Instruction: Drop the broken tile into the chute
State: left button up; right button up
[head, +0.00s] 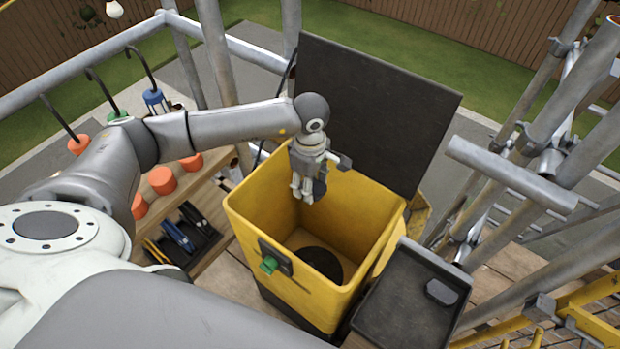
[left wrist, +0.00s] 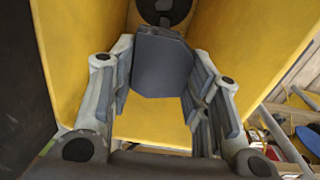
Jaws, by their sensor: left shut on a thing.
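The chute (head: 250,215) is a yellow, open-topped box with a dark round opening (head: 322,262) at its bottom. Its yellow walls (left wrist: 75,50) also fill much of the left wrist view. My left gripper (head: 308,192) points down inside the chute's mouth, above the dark opening. It is shut on the broken tile (left wrist: 160,65), a slate-grey piece with an angled top edge, held between both fingers. In the head view the tile (head: 320,186) is mostly hidden behind the fingers. My right gripper is in neither view.
A black lid (head: 375,105) stands upright behind the chute. A black tray (head: 395,315) with a small grey piece (head: 441,292) is at its right. A wooden shelf with orange pots (head: 162,180) and tools is at left. Scaffold pipes (head: 512,175) crowd the right side.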

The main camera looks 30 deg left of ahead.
pick_arm(q)
jog(key=shift+f+b, duration=0.3)
jog(key=shift+f, duration=0.65)
jog(key=o, duration=1.2)
jog(key=shift+r, duration=0.1)
jog(key=shift+r, duration=0.35)
notch_tip(320, 180, up, 11)
jog(key=shift+r, duration=0.1)
jog(key=shift+s, duration=0.1)
